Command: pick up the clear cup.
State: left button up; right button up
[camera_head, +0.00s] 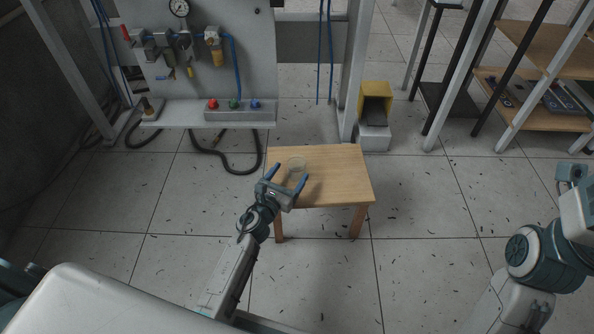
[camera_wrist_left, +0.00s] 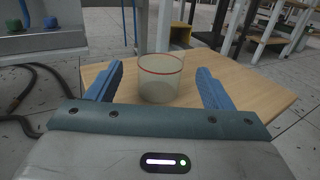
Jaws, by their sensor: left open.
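The clear cup (camera_head: 296,164) stands upright on the small wooden table (camera_head: 345,179). In the left wrist view the cup (camera_wrist_left: 160,82) is see-through with a reddish line around its rim, and it stands just ahead of my blue fingers. My left gripper (camera_head: 288,176) is open over the near left part of the table, its fingertips pointing at the cup. In the left wrist view the cup shows between the two fingertips of my left gripper (camera_wrist_left: 160,75), with a gap on each side. My right arm shows at the right edge, but its gripper is out of view.
A panel (camera_head: 245,60) with a gauge and hoses stands behind, with a button box (camera_head: 240,111) below it. A wooden shelf (camera_head: 540,115) is at right. The tabletop right of the cup is clear.

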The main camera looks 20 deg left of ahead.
aim_at(292, 169)
pick_arm(q)
jog(key=w, duration=0.2)
jog(key=w+d, duration=0.1)
jog(key=w, duration=0.2)
jog(key=shift+b, duration=0.3)
jog(key=c, duration=1.1)
jog(key=shift+r, duration=0.15)
